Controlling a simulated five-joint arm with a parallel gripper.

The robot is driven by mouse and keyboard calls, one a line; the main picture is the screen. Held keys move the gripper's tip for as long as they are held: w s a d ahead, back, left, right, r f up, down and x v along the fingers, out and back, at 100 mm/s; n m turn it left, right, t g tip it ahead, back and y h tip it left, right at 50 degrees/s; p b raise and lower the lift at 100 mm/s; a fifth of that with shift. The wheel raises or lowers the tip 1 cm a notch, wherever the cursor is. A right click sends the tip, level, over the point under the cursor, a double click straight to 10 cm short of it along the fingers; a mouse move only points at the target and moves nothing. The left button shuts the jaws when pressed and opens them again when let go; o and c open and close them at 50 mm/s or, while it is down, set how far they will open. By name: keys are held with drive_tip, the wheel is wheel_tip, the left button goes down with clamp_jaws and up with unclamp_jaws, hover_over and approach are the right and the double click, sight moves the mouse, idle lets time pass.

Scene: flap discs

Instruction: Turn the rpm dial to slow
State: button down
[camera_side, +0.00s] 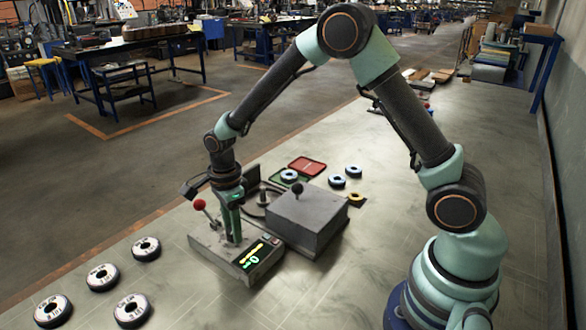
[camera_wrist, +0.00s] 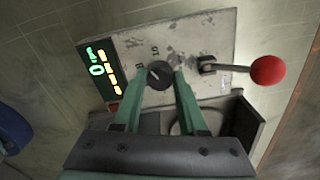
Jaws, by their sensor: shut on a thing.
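The rpm dial (camera_wrist: 160,76) is a round black knob with a pale pointer mark on a grey control box (camera_wrist: 208,38). In the wrist view the mark points to the upper left; small dark markings surround the dial, too small to read surely. My gripper (camera_wrist: 160,68) has its two green fingers on either side of the dial, shut on it. In the side view my gripper (camera_side: 233,238) reaches down onto the control box (camera_side: 215,243), and its fingers hide the dial. A lit green and yellow display (camera_wrist: 103,71) is on the box.
A red-knobbed lever (camera_wrist: 268,70) rises from the box beside my gripper. A grey block (camera_side: 318,222) with a black-knobbed lever stands close to the right. Several flap discs (camera_side: 103,277) lie at the front left. A red tray (camera_side: 307,166) and more discs lie behind.

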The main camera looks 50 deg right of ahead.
drive_tip(key=n, duration=0.4)
drive_tip(key=shift+n, duration=0.3)
drive_tip(key=n, duration=0.4)
drive_tip(key=shift+r+n, duration=0.1)
drive_tip(key=shift+n, duration=0.2)
drive_tip(key=n, duration=0.4)
drive_tip(key=shift+n, duration=0.3)
drive_tip(key=n, duration=0.4)
drive_tip(key=shift+n, duration=0.3)
drive_tip(key=n, duration=1.1)
drive_tip(key=shift+n, duration=0.4)
drive_tip(key=shift+c, duration=2.3)
unclamp_jaws()
